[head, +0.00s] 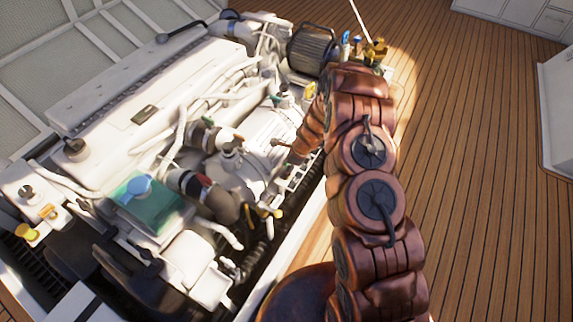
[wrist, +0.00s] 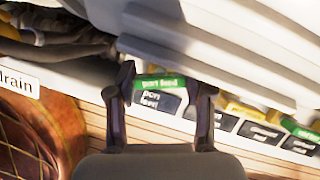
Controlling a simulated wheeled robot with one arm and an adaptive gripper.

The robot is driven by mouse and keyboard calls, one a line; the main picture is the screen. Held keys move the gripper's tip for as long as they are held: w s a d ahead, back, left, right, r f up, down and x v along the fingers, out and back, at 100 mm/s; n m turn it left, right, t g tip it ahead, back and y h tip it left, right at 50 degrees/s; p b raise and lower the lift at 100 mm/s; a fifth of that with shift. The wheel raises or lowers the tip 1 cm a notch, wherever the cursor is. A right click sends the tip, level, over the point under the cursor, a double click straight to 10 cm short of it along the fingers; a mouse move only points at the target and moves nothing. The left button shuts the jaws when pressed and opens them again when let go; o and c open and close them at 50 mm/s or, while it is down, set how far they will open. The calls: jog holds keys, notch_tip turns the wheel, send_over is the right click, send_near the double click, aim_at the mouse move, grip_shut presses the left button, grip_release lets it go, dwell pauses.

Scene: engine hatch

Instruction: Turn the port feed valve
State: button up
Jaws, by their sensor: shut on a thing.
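A dark plate (wrist: 160,102) with pale lettering sits just below that label. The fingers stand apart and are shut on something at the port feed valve. The valve's handle cannot be made out clearly between them. In the head view my arm reaches to the near side of the engine (head: 255,145), and its links hide much of the valve area.
A "drain" label (wrist: 18,80) is at left. Pale grey ribbed casing (wrist: 225,45) hangs close above. Open wooden deck (head: 480,150) lies right of my arm.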

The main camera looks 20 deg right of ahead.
dwell(0.3)
jog(key=o, duration=1.2)
jog(key=shift+c, duration=0.2)
jog(key=shift+w+b, duration=0.15)
jog(key=shift+b, duration=0.4)
